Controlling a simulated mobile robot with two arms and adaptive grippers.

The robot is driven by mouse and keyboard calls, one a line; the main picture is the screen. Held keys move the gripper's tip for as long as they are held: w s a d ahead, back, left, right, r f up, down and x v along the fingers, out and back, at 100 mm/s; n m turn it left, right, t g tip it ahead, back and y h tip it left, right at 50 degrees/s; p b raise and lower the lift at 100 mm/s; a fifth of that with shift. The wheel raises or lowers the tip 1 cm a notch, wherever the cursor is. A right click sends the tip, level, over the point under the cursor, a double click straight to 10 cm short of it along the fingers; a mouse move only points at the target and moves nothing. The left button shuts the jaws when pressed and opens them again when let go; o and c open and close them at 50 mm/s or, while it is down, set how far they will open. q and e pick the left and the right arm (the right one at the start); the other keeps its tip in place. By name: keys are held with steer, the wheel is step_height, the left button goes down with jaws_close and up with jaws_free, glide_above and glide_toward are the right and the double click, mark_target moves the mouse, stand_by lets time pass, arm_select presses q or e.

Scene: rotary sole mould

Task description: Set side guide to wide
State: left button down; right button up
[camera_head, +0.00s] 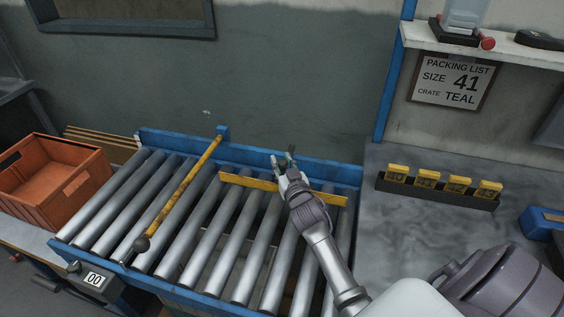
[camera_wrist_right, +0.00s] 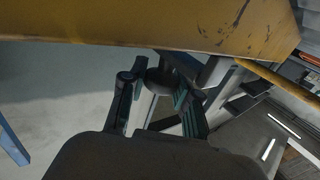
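The yellow side guide (camera_head: 283,189) is a flat bar lying along the roller conveyor, towards its far side. It also fills the top of the right wrist view (camera_wrist_right: 130,22), close to the camera. My right gripper (camera_head: 286,160) is at the far side of the bar, near the blue back rail. Its fingers stand apart in the right wrist view (camera_wrist_right: 158,100). A dark rounded part (camera_wrist_right: 161,80) shows between or just behind them; I cannot tell whether they touch it. My left gripper is not in view.
A yellow rod (camera_head: 185,187) with a black knob crosses the conveyor rollers (camera_head: 215,262). An orange crate (camera_head: 60,182) stands at left. At right, a rack (camera_head: 436,195) of yellow tags sits on a grey bench (camera_head: 420,250), below a packing list sign (camera_head: 453,82).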

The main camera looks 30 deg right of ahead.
jaws_close()
steer(key=w+d+b, duration=0.1)
steer(key=w+d, duration=0.1)
steer(key=d, duration=0.1)
steer(key=w+d+b, duration=0.1)
steer(key=w+d, duration=0.2)
steer(key=shift+w+d, duration=0.1)
steer(key=shift+w, duration=0.05)
steer(key=shift+w+d, duration=0.15)
steer(key=shift+d, duration=0.05)
steer(key=shift+r, duration=0.25)
steer(key=shift+o, duration=1.2)
jaws_free()
steer(key=o, duration=0.4)
steer(key=shift+w+d+f, duration=0.1)
steer(key=shift+f, duration=0.1)
